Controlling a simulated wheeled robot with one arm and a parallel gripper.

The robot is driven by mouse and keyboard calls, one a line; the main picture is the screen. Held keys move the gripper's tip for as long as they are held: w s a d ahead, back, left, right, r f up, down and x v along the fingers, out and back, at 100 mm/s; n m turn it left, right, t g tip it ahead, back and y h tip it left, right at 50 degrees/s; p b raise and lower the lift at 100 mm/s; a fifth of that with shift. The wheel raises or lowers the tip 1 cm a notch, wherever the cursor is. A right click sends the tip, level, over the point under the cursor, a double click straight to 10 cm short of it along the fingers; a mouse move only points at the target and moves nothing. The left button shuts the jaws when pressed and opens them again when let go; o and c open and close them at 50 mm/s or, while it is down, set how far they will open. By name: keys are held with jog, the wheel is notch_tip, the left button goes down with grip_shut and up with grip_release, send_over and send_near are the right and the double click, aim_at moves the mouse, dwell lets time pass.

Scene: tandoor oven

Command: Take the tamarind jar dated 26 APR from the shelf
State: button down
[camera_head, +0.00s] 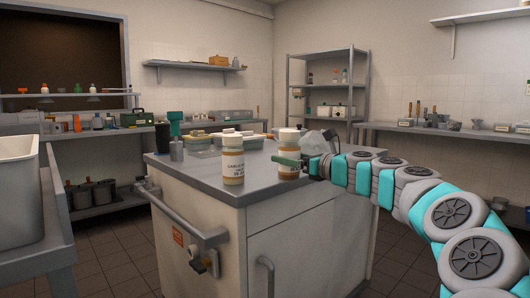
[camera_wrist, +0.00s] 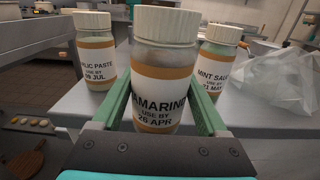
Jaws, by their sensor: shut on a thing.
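The tamarind jar (camera_wrist: 162,70) has a white lid and a white-and-brown label reading 26 APR. In the wrist view it stands upright between the green fingers of my gripper (camera_wrist: 163,98), which is shut on it. In the head view my gripper (camera_head: 288,161) is at a white-lidded jar (camera_head: 289,137) over the steel worktop; I cannot tell whether the held jar touches the top. The garlic paste jar (camera_wrist: 94,50), dated JUL, stands to its left, also in the head view (camera_head: 232,164). The mint sauce jar (camera_wrist: 216,62), dated MAY, stands to its right.
A clear crumpled bag (camera_wrist: 280,80) lies right of the jars. A rail (camera_head: 190,230) runs along the worktop's left side. A metal shelf unit (camera_head: 328,90) stands at the back wall.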

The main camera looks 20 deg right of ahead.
jog(key=shift+r+p+v, duration=0.2)
jog(key=shift+p+v, duration=0.3)
jog(key=shift+v, duration=0.75)
jog(key=p+v, duration=0.2)
jog(key=v, duration=1.5)
jog(key=shift+s, duration=0.25)
jog(key=shift+d, duration=0.1)
